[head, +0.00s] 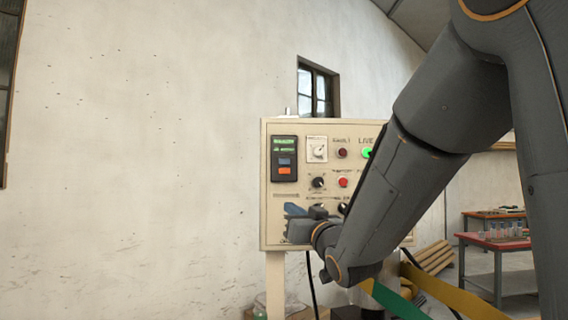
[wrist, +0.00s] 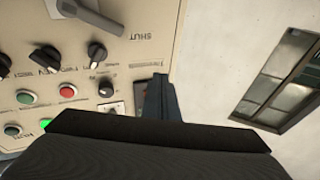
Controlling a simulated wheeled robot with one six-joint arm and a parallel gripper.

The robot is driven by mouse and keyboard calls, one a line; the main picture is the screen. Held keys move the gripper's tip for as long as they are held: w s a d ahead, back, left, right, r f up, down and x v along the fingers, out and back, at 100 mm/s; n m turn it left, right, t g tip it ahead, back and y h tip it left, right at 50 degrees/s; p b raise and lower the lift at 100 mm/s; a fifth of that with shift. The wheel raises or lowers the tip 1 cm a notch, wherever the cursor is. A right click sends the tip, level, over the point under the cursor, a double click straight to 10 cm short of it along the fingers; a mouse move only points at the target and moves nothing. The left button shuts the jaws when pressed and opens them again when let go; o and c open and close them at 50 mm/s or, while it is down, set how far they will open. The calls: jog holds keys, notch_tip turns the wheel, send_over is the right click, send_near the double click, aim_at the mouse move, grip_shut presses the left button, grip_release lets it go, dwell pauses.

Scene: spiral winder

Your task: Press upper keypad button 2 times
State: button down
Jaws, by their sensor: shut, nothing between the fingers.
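The black keypad (head: 276,173) is at the left side of the cream control panel (head: 330,128) in the head view. It has a green lit display (head: 284,143), a blue upper button (head: 285,161) and an orange lower button (head: 285,171). My gripper (head: 291,208) is shut and empty, below the keypad in the head view. Its blue-grey fingers (wrist: 160,80) point toward the panel's edge in the wrist view. A dark piece beside the fingers there may be the keypad, mostly hidden. I cannot tell the gap between fingertips and panel.
Knobs and lamps sit near the keypad, including a white dial (head: 317,150), a red button (head: 343,182) and a lit green lamp (head: 367,153). My forearm covers the panel's right part. A red-topped table (head: 490,241) stands at the right.

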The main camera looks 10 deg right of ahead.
aim_at(288, 164)
jog(key=s+a+r+n+t+y, duration=0.1)
jog(key=s+r+y, duration=0.1)
jog(key=r, duration=0.4)
jog(key=s+r+n+t+y, duration=0.2)
jog(key=r+y, duration=0.1)
jog(key=r, duration=0.3)
jog(key=shift+a, duration=0.35)
jog(key=shift+w, duration=0.15)
jog(key=shift+w+d, duration=0.3)
jog(key=shift+w, duration=1.1)
jog(key=shift+w+d, duration=0.3)
jog(key=shift+w, duration=1.1)
jog(key=shift+w+d, duration=0.3)
jog(key=shift+w, duration=1.1)
jog(key=shift+w+f, duration=0.1)
jog(key=shift+w, duration=0.05)
jog(key=shift+w+b, duration=0.3)
jog(key=shift+b, duration=0.15)
